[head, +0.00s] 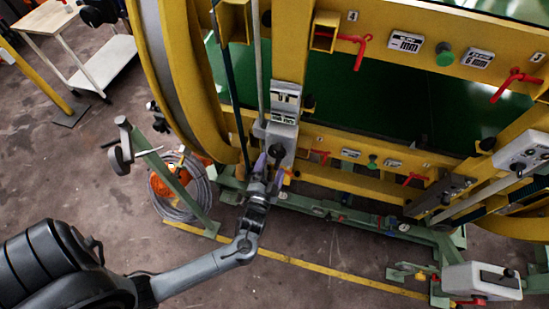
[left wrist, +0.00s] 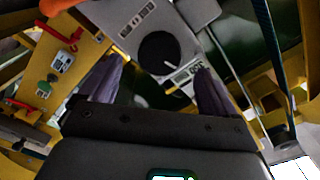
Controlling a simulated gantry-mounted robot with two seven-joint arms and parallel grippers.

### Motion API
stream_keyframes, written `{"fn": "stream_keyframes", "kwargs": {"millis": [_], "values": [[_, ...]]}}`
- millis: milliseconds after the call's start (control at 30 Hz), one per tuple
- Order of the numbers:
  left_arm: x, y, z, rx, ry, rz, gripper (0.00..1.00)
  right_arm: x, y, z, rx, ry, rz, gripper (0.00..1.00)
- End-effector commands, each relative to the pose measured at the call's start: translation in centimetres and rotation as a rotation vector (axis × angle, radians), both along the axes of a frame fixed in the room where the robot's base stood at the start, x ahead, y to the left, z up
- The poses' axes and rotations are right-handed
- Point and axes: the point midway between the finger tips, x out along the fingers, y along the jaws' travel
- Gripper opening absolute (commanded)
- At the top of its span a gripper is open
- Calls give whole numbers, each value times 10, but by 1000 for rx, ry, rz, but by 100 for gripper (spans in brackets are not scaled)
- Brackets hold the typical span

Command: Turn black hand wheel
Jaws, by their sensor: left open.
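The black hand wheel (head: 277,151) is a small dark round knob on the front of a grey box fixed to the yellow ring frame, near the middle of the head view. In the left wrist view the wheel (left wrist: 158,50) shows as a black disc with a pale line, framed between my two purple-grey fingers. My left gripper (head: 270,172) is open, with its fingertips close in front of and just below the wheel. I cannot tell whether they touch it. My right gripper is not in view.
The yellow ring frame (head: 290,48) surrounds the grey box. Red levers (head: 357,45) and green knobs (head: 444,55) sit on it to the right. A green post with a crank (head: 160,168) and a cable coil (head: 186,205) stand left of my gripper.

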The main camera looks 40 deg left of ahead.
Motion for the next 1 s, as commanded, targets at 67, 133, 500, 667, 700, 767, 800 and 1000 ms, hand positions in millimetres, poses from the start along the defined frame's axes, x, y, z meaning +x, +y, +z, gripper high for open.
{"fn": "stream_keyframes", "kwargs": {"millis": [67,133,500,667,700,767,800,1000], "values": [[-13,-6,-1,0,1,-1,91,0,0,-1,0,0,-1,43],[-23,-11,-1,-1,1,0,91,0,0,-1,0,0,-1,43],[-45,-21,0,1,0,1,91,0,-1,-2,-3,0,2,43],[-45,-21,0,1,0,1,91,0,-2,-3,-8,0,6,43],[-45,-21,0,1,0,1,91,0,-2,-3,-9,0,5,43],[-45,-21,0,1,0,1,91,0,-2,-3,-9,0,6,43],[-44,-21,0,1,0,1,91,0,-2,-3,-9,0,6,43],[-53,-20,-7,3,19,0,91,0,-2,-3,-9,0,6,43]]}}
